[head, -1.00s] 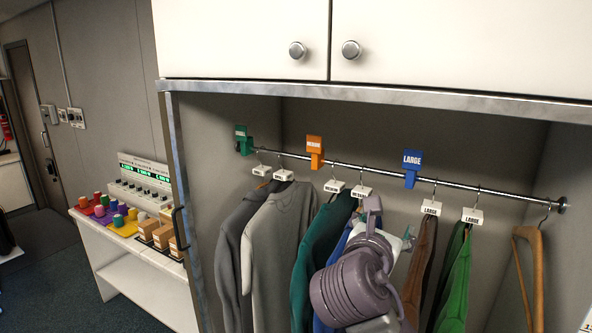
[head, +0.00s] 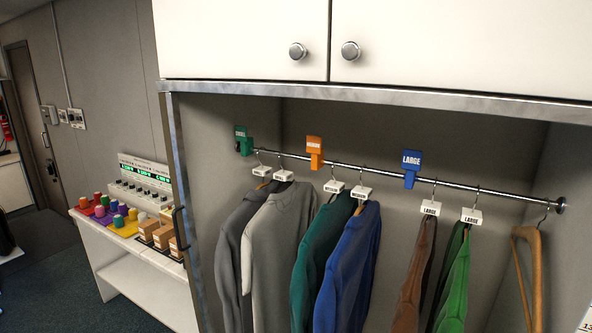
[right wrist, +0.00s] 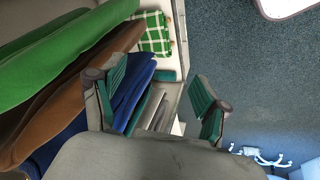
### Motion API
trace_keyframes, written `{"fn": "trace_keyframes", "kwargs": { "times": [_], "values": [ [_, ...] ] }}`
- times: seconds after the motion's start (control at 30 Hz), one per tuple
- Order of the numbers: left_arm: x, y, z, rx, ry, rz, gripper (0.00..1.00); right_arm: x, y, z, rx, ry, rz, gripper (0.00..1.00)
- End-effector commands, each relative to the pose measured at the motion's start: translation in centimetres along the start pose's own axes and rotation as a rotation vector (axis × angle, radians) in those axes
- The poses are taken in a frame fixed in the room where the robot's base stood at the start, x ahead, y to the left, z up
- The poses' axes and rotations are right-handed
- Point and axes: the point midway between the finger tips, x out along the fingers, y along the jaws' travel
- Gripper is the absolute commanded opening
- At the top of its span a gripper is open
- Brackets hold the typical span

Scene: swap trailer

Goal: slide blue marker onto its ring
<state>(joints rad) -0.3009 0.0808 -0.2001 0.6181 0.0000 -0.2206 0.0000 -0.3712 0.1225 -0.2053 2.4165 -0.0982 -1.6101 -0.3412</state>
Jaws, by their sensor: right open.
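The blue marker (head: 411,168), labelled LARGE, sits on the metal rail (head: 392,181) in the head view, between the blue jacket's hanger and the brown garment's hanger. I cannot make out a ring on the rail. A green marker (head: 242,140) and an orange marker (head: 314,152) are further left on the same rail. My right gripper (right wrist: 160,98) shows only in the right wrist view. It is open with nothing between its green-padded fingers, below the hanging clothes' level or beside them; the exact distance is unclear. My left gripper is not in view.
Garments hang on the rail: grey ones (head: 277,235), a teal one (head: 322,245), a blue jacket (head: 348,260), a brown one (head: 415,275) and a green one (head: 456,280). A bare wooden hanger (head: 536,265) is at right. A white cabinet (head: 450,45) overhangs the rail.

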Motion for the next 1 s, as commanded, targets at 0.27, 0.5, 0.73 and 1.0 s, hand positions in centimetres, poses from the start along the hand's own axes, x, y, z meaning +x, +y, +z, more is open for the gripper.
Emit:
{"fn": "trace_keyframes", "kwargs": {
  "times": [0.27, 0.5, 0.73, 1.0],
  "values": [
    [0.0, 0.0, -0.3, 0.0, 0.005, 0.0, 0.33, -0.9, -3.1, 6.8, 0.392, -0.104, -0.096, 0.75],
    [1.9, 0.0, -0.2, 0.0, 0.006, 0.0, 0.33, 6.7, -4.7, 8.2, 0.398, -0.127, -0.106, 0.75],
    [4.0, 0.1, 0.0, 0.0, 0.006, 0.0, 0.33, 15.4, -7.0, 11.0, 0.39, -0.156, -0.117, 0.75],
    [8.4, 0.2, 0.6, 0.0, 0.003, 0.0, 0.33, 30.6, -13.0, 20.1, 0.375, -0.216, -0.138, 0.75]
  ]
}}
